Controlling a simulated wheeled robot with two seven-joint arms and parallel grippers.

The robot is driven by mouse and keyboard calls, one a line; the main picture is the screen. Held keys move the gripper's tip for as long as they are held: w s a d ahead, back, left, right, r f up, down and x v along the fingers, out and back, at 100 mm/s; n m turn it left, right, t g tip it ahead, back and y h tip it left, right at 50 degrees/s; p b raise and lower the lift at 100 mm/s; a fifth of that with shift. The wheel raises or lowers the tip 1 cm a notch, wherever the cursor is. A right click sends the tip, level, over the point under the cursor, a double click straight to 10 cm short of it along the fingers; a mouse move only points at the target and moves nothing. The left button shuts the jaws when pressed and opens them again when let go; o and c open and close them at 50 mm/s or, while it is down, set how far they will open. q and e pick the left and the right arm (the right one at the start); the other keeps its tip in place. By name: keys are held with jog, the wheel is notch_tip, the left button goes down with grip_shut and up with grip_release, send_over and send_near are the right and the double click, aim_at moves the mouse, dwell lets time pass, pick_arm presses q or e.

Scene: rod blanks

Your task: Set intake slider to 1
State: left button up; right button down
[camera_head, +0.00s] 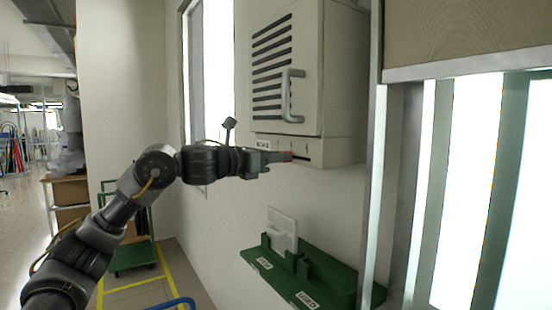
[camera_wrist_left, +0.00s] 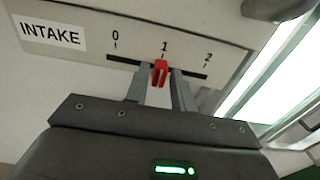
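The intake slider's red knob (camera_wrist_left: 160,73) sits in a dark horizontal slot in the left wrist view, just below the mark 1 of a scale reading 0, 1, 2. A label (camera_wrist_left: 50,34) reading INTAKE is left of the scale. My left gripper (camera_wrist_left: 161,82) has one finger on each side of the knob and looks shut on it. In the head view my left gripper (camera_head: 279,157) reaches the lower front strip of the beige cabinet (camera_head: 335,150), and the knob is mostly hidden there. My right gripper is not in view.
The cabinet has a vented door (camera_head: 270,65) with a light handle (camera_head: 289,95) above the slider strip. A green shelf (camera_head: 325,283) with a white piece (camera_head: 282,222) is on the wall below. A metal frame with bright panels stands to the right.

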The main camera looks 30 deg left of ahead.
pick_arm(q)
jog(key=shift+o, duration=1)
jog(key=b+v, duration=0.4)
jog(key=v, duration=0.6)
jog(key=shift+s+a+b, duration=0.2)
jog(key=shift+s+b, duration=0.1)
jog(key=shift+b, duration=0.05)
